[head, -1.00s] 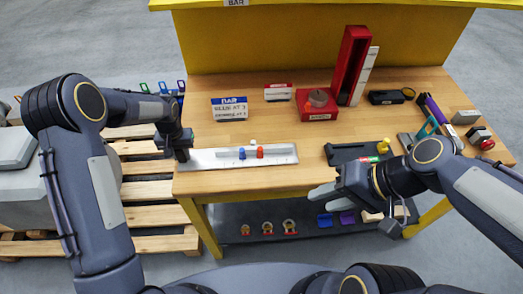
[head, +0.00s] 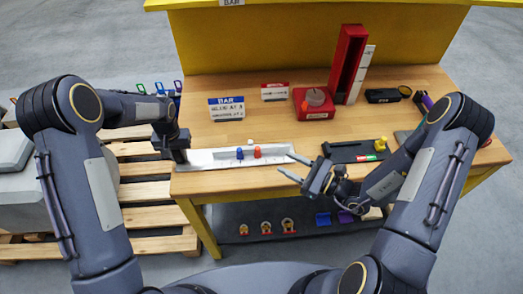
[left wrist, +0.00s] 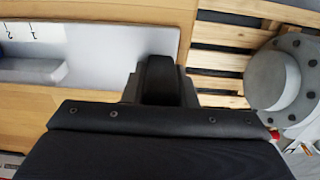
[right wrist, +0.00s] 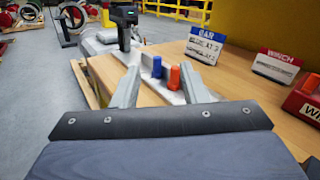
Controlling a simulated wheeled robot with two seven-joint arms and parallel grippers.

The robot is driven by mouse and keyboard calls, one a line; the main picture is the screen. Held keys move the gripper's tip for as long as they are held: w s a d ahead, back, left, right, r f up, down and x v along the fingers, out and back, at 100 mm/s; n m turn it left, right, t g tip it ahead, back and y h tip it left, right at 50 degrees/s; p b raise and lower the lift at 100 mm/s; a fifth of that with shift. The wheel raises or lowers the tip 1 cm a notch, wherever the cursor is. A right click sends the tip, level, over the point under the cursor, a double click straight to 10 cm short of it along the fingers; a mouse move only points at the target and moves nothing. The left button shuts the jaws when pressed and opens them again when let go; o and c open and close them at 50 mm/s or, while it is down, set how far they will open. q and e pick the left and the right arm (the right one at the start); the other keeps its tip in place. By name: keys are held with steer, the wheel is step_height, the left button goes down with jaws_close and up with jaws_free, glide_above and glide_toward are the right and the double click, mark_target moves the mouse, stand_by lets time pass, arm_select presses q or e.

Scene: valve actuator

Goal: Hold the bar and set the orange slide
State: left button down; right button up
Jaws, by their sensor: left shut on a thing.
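The pale bar (head: 215,157) lies along the table's front left edge. A blue slide (head: 240,153) and an orange slide (head: 257,152) stand upright side by side on it, with a white knob (head: 250,142) behind them. The left wrist view shows part of the bar's number scale (left wrist: 20,32). My left gripper (head: 180,157) is shut on the bar's left end; the contact is largely hidden. My right gripper (head: 303,168) is open and empty, in front of the bar's right end. In the right wrist view the blue slide (right wrist: 157,67) and orange slide (right wrist: 174,78) appear beyond its fingers.
A BAR sign (head: 227,108) stands behind the bar; its small writing is hard to read. A WINCH sign (head: 275,91) and red winch box (head: 314,104) stand further back. A dark tray (head: 350,152) lies right of the bar. A wooden pallet (head: 140,190) is at left.

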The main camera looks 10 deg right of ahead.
mark_target(260, 150)
steer(key=f+m, duration=0.1)
steer(key=f+m+t+h, duration=0.1)
steer(key=f, duration=0.1)
steer(key=f+m+t+h, duration=0.1)
steer(key=shift+w+d+f, duration=0.35)
steer(key=shift+d, duration=0.05)
steer(key=shift+w+a+f, duration=0.1)
steer(key=shift+w+a, duration=0.05)
steer(key=x, duration=1.1)
steer(key=shift+w+a, duration=0.2)
steer(key=shift+c, duration=0.2)
jaws_close()
